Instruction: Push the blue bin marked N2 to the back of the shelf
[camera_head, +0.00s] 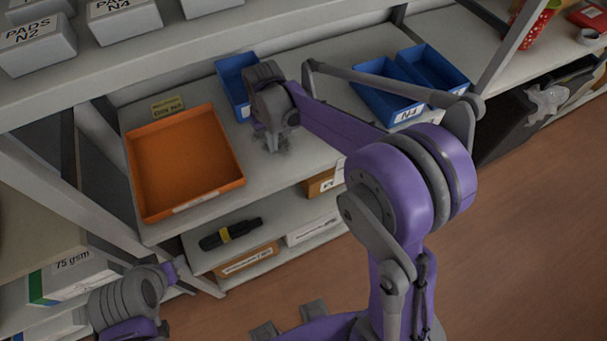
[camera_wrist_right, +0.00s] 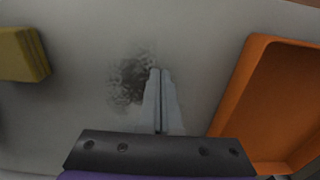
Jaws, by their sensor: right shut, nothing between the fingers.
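A blue bin (camera_head: 232,80) stands on the shelf board, partly hidden behind my right wrist. Two more blue bins stand side by side further right, a nearer one (camera_head: 384,96) and another (camera_head: 437,68). My right gripper (camera_head: 275,146) is shut and empty, pointing down at the shelf just in front of the first bin. In the right wrist view its fingers (camera_wrist_right: 158,75) are together over bare shelf. My left arm shows at lower left; its fingers cannot be made out.
An orange tray (camera_head: 140,175) lies left of my right gripper, with a yellow block (camera_head: 167,107) behind it. Grey boxes (camera_head: 36,44) stand on the upper shelf. A lower shelf holds a dark tool (camera_head: 230,234) and boxes. Bare board lies between the first blue bin and the other two.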

